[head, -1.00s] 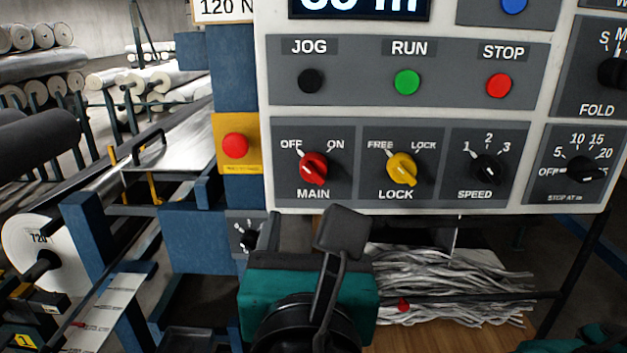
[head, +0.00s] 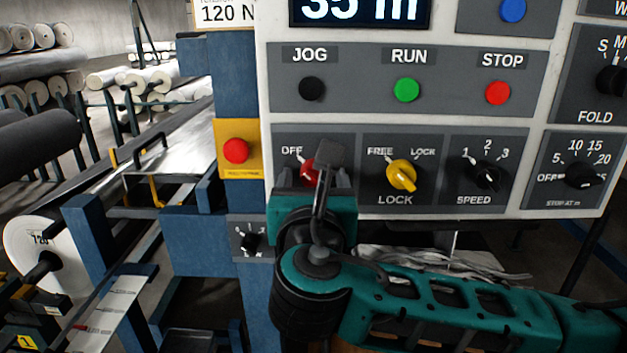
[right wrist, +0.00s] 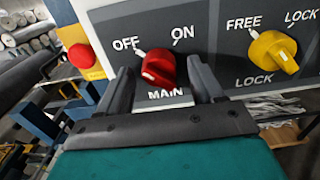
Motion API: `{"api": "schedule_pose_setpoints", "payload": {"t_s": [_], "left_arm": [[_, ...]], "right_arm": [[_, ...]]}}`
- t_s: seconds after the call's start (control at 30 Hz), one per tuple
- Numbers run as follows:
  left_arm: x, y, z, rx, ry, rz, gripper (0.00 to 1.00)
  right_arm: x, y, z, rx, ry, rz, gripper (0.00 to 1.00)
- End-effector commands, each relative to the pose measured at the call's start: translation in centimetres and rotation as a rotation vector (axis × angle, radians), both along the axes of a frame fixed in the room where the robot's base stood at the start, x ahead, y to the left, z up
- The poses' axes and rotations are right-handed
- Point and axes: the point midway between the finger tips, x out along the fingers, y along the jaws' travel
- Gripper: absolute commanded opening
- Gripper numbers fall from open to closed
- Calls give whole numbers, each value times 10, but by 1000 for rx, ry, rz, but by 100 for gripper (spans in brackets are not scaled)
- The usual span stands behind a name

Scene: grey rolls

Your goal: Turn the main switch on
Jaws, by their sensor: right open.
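The red MAIN switch (head: 307,172) is on the grey control panel. In the head view my right gripper hides most of it, with its ON label. In the right wrist view the red knob (right wrist: 158,67) shows whole, its white pointer turned to OFF. My right gripper (right wrist: 159,88) is open, with one dark finger on each side of the knob's lower part; I cannot tell whether either finger touches it. In the head view the same gripper (head: 318,178) is in front of the switch. My left gripper is not in view.
The yellow LOCK knob (head: 401,175) is just right of the MAIN switch, pointing to FREE. The SPEED knob (head: 487,174) is farther right. A red button on a yellow plate (head: 235,151) is to the left. JOG, RUN (head: 406,90) and STOP buttons are above.

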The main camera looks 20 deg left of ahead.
Motion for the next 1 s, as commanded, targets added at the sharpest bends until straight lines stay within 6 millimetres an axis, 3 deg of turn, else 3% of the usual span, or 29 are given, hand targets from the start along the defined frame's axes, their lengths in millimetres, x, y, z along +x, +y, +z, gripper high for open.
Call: {"api": "schedule_pose_setpoints", "payload": {"t_s": [0.27, 0.83, 1.0], "left_arm": [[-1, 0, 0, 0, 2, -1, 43], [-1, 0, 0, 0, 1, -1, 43], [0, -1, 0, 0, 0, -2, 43]], "right_arm": [[1, 0, 0, 0, 0, 0, 66], [1, 0, 0, 0, 0, 0, 11], [1, 0, 0, 8, 2, 0, 11]]}}
